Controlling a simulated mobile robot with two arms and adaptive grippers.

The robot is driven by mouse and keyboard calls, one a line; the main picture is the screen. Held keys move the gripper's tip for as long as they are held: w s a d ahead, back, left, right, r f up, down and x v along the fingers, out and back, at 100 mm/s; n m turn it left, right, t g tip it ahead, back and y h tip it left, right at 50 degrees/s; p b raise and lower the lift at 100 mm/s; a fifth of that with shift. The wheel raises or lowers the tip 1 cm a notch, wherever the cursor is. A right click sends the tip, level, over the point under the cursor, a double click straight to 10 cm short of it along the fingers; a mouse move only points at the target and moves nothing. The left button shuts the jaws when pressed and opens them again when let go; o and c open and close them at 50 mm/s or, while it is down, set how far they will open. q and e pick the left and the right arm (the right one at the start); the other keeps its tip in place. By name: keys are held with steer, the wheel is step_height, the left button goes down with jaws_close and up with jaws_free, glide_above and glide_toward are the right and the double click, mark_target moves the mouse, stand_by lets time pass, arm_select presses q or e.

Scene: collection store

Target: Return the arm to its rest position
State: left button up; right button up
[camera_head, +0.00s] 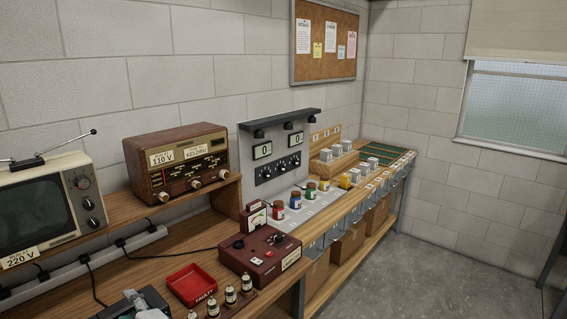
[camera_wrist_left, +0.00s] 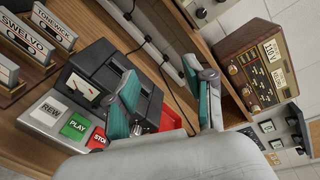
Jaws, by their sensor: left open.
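My left gripper (camera_wrist_left: 167,100) is open in the left wrist view, its two teal-padded fingers apart with nothing held between them. It is over the workbench, above a tape player (camera_wrist_left: 95,100) with REW, PLAY and STOP buttons; how close it is I cannot tell. My right gripper is in neither view.
Labelled cassettes (camera_wrist_left: 30,45) stand in holders beside the player. A brown radio (camera_head: 178,163) and a television (camera_head: 48,208) stand on the raised shelf. A maroon tester (camera_head: 259,256) and several tubes (camera_head: 230,294) are right of the gripper. Floor (camera_head: 450,270) at right is clear.

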arm_select(q)
steer(key=s+d+f+n+g+h, duration=0.2)
steer(key=s+d+f+n+h, duration=0.15)
steer(key=s+f, duration=0.4)
steer(key=s+d+f+n+g+h, duration=0.2)
steer(key=s+f+n+h, duration=0.25)
steer(key=s, duration=0.55)
steer(key=s+d+f+n+g+h, duration=0.1)
steer(key=s+d+n+g+h, duration=0.2)
steer(key=s, duration=0.4)
steer(key=s+d+f+h, duration=0.1)
steer(key=s+d+h, duration=0.1)
steer(key=s+d, duration=0.45)
step_height(320, 180, down, 28)
steer(key=s+g+b, duration=0.1)
steer(key=b, duration=0.2)
steer(key=s+a+f+g+b, duration=0.1)
steer(key=s+a+f+b, duration=0.1)
steer(key=s+f, duration=1.5)
step_height(320, 180, down, 3)
steer(key=shift+s+a+b, duration=0.15)
steer(key=shift+a+b, duration=0.25)
steer(key=shift+a, duration=0.45)
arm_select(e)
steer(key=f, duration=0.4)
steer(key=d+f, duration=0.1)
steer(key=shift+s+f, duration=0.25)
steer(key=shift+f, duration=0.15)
